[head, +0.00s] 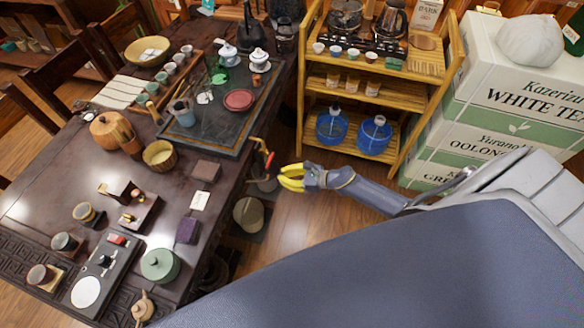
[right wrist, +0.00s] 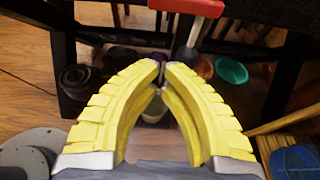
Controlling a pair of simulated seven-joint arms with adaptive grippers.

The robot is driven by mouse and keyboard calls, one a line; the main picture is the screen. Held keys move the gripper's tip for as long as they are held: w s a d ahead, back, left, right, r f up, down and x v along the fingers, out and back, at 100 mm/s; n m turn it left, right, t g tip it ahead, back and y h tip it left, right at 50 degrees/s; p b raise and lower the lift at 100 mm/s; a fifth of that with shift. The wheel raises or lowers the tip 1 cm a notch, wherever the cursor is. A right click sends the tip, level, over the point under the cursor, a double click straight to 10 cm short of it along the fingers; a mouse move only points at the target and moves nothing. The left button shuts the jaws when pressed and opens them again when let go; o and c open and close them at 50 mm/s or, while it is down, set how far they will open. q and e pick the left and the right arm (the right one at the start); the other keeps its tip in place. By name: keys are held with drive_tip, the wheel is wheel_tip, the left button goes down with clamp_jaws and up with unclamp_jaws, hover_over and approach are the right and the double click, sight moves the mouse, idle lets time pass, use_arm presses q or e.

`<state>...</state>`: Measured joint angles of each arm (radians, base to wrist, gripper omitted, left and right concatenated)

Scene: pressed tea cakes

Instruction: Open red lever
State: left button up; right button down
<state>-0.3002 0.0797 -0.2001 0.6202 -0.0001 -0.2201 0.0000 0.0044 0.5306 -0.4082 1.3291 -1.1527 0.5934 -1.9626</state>
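The red lever (head: 269,161) stands out from the side of the dark table, on a brass-coloured curved fitting. In the right wrist view its red handle (right wrist: 190,5) crosses the top edge, partly cut off, with a metal stem under it. My right gripper (head: 282,177) has yellow ribbed fingers and is just right of and slightly below the lever, apart from it. In the right wrist view the gripper's tips (right wrist: 163,68) come together with almost no gap and hold nothing. My left gripper is not in view.
The dark table (head: 50,185) carries tea ware, boxes and a slate tray (head: 215,135). A bamboo shelf (head: 325,85) with blue bottles stands behind my right gripper, and white tea boxes (head: 450,135) stand right of it. A beige bin (head: 249,214) is on the floor beside the table.

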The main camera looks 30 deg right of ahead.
sight(270, 161)
drive_tip(key=shift+w+a+r, duration=1.25)
drive_tip(key=shift+w+a, duration=0.2)
drive_tip(key=shift+w, duration=0.05)
drive_tip(key=shift+s+d, duration=0.1)
